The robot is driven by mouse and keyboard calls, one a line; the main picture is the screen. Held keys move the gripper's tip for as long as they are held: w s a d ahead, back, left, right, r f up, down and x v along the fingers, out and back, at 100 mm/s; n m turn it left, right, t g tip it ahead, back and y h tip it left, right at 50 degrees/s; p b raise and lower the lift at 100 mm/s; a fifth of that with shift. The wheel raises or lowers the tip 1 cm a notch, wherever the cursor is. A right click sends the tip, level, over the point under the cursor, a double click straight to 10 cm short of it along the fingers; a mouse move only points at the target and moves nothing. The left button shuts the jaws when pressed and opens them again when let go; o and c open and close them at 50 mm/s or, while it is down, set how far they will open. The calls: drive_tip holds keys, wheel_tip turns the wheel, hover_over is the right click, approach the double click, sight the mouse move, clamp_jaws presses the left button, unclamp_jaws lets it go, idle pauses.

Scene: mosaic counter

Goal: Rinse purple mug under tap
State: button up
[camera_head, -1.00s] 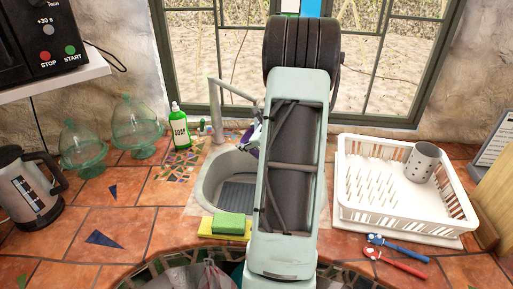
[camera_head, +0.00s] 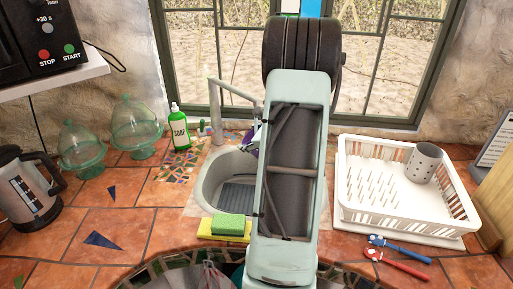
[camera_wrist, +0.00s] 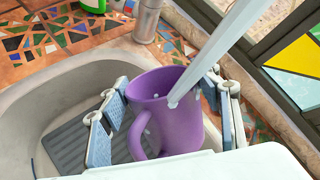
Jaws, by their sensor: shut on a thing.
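The purple mug (camera_wrist: 172,120) is in the wrist view, upright or slightly tilted, over the sink (camera_wrist: 40,100), with its handle toward the lower left. My gripper (camera_wrist: 165,112) is shut on the mug, with finger pads on both sides of it. No water stream can be made out. In the head view the tap (camera_head: 215,110) rises behind the sink (camera_head: 207,185). Only a sliver of the mug (camera_head: 252,138) shows there beside my arm, which hides the rest.
A green sponge (camera_head: 232,226) lies on a yellow one at the sink's front edge. A soap bottle (camera_head: 179,127) stands left of the tap. A white dish rack (camera_head: 400,208) with a metal cup (camera_head: 424,162) stands at right. Two brushes (camera_head: 398,256) lie before it.

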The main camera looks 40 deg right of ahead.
drive_tip(key=shift+w+a, duration=0.1)
drive_tip(key=shift+w, duration=0.05)
drive_tip(key=shift+w+a+b, duration=0.3)
drive_tip(key=shift+w+b, duration=0.05)
drive_tip(key=shift+b, duration=0.25)
drive_tip(key=shift+r, duration=0.1)
drive_tip(key=s+a+b, duration=0.4)
drive_tip(key=a, duration=0.2)
drive_tip(key=shift+s+b, duration=0.35)
idle(0.6)
drive_tip(key=shift+s+a+r+p, duration=0.2)
drive_tip(key=shift+s+a+r, duration=0.45)
drive_tip(key=shift+a+r, duration=0.15)
drive_tip(key=shift+s+a+r+p, duration=0.2)
drive_tip(key=shift+s+a+r, duration=0.45)
drive_tip(key=shift+a, duration=0.2)
drive_tip(key=shift+w, duration=0.1)
